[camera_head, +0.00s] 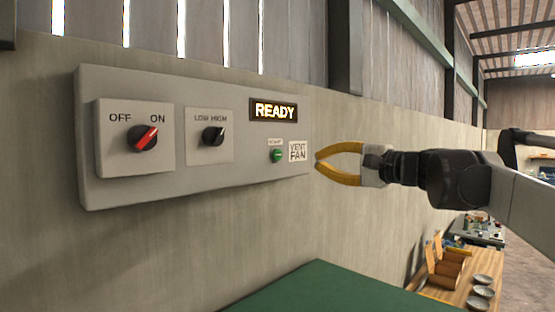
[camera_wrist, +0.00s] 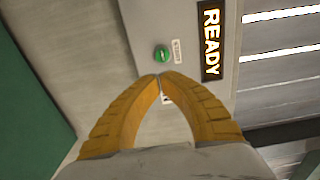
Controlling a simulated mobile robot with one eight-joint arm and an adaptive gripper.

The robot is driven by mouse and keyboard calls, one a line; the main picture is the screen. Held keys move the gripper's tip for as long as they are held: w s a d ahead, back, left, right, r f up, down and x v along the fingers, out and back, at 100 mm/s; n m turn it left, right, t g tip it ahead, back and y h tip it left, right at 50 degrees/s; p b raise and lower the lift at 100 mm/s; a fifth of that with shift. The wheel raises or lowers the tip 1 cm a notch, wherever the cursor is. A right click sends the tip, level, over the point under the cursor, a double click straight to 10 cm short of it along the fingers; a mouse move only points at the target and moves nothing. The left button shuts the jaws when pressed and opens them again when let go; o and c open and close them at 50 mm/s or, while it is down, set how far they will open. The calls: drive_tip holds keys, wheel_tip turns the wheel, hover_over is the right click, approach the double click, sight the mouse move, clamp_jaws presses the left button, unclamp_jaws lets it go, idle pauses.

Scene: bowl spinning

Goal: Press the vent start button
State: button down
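The green start button (camera_head: 277,156) is on the right part of a grey wall panel (camera_head: 240,178), left of a "VENT FAN" label (camera_head: 298,150) and under a lit "READY" sign (camera_head: 273,110). My gripper (camera_head: 318,160) has yellow fingers with their tips together and nothing seen between them. It is just right of the label in the head view, at about the button's height. In the wrist view the button (camera_wrist: 162,53) shows just beyond the fingertips (camera_wrist: 158,76), apart from them in the picture. The fingers partly hide the label there.
The panel also has a red OFF/ON knob (camera_head: 142,138), turned toward ON, and a black LOW/HIGH knob (camera_head: 213,135), turned toward HIGH. A green surface (camera_head: 325,290) lies below. A wooden table (camera_head: 455,287) with several bowls stands at the lower right.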

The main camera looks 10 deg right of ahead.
sight(281, 157)
drive_tip(key=p+x, duration=0.2)
drive_tip(key=x, duration=0.9)
drive_tip(key=shift+w+a+p, duration=0.2)
drive_tip(key=shift+a+p, duration=0.05)
drive_tip(key=shift+p, duration=0.05)
